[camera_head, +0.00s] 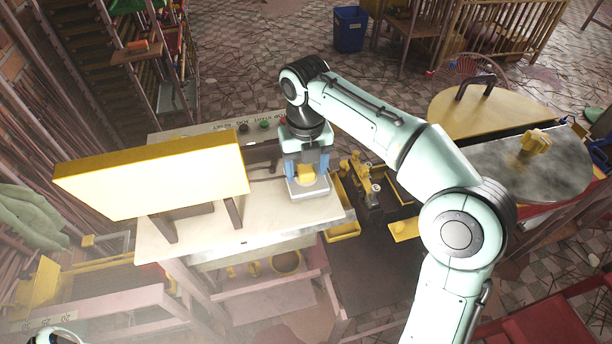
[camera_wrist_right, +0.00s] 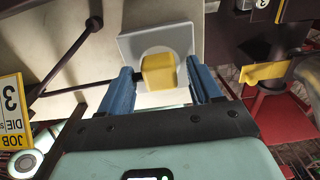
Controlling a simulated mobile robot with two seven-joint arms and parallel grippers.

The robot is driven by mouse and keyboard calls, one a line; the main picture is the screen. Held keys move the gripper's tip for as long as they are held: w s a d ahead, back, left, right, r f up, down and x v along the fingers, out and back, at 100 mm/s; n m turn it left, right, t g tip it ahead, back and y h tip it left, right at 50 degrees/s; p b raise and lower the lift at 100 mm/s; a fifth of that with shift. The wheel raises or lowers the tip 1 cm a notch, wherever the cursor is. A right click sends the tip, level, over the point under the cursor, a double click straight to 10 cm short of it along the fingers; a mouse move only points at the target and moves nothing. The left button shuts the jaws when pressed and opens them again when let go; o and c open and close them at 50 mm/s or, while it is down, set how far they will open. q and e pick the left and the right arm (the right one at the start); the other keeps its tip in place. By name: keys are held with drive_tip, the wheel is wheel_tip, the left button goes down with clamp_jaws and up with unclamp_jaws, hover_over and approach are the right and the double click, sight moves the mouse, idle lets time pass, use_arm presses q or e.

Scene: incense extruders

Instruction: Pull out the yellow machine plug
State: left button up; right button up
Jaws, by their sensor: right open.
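The yellow machine plug (camera_head: 306,174) is a small yellow block on a grey square plate (camera_head: 308,190) at the right end of the pale machine table. My right gripper (camera_head: 307,164) is over it with its blue fingers on either side of the plug. In the right wrist view the plug (camera_wrist_right: 158,74) sits between the open fingertips (camera_wrist_right: 159,67), with gaps visible to both. The plug stands at the plate's round pale patch. Whether it is still seated in the plate is hard to tell. My left gripper is out of view.
A large yellow panel (camera_head: 150,178) stands on the table left of the gripper. Buttons (camera_head: 264,125) line the table's back edge. A yellow tray (camera_head: 343,222) and small fittings lie to the right. A round table (camera_head: 520,165) stands at far right, holding a yellow piece (camera_head: 534,141).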

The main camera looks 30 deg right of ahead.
sight(305, 168)
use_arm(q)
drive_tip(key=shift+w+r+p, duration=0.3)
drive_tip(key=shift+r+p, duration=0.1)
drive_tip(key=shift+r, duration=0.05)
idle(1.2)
use_arm(e)
drive_tip(key=shift+f, duration=0.1)
clamp_jaws()
drive_tip(key=shift+r+p, duration=1.1)
drive_tip(key=shift+r, duration=0.55)
use_arm(q)
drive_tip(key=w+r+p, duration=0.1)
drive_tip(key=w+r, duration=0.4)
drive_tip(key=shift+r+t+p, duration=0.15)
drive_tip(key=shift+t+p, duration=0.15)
drive_tip(key=shift+p, duration=0.1)
use_arm(e)
drive_tip(key=shift+r, duration=1.4)
